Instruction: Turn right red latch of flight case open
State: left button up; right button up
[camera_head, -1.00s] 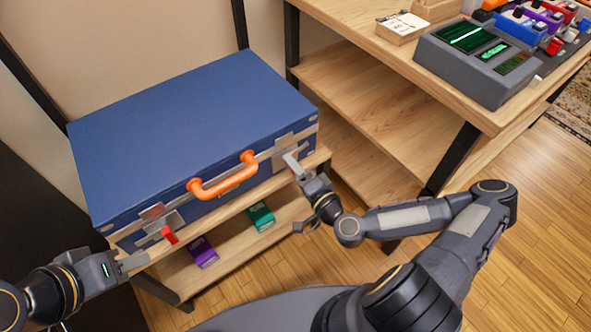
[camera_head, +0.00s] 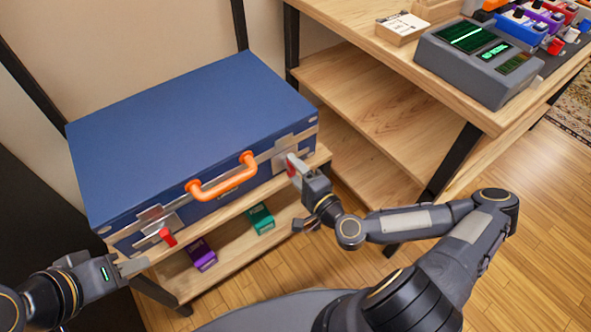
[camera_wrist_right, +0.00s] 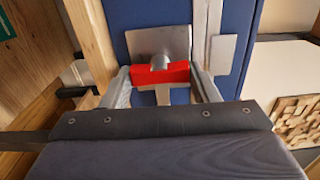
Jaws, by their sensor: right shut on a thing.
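The blue flight case (camera_head: 190,130) lies on a wooden shelf with its orange handle (camera_head: 222,180) facing me. Its right red latch (camera_head: 292,169) is partly hidden by my right gripper (camera_head: 293,166). In the right wrist view the red latch (camera_wrist_right: 160,73) lies crosswise between the two fingers of the right gripper (camera_wrist_right: 163,84), which are shut on its ends, in front of a metal plate (camera_wrist_right: 158,45). The left red latch (camera_head: 168,237) sticks out at the case's left front. My left gripper (camera_head: 133,266) is near that latch, apart from it; its finger gap is not clear.
A purple box (camera_head: 201,254) and a green box (camera_head: 260,217) lie on the lower shelf. A wooden desk (camera_head: 345,25) with a grey device (camera_head: 480,62) and several pedals stands at the right.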

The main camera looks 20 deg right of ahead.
jog(key=o, duration=1)
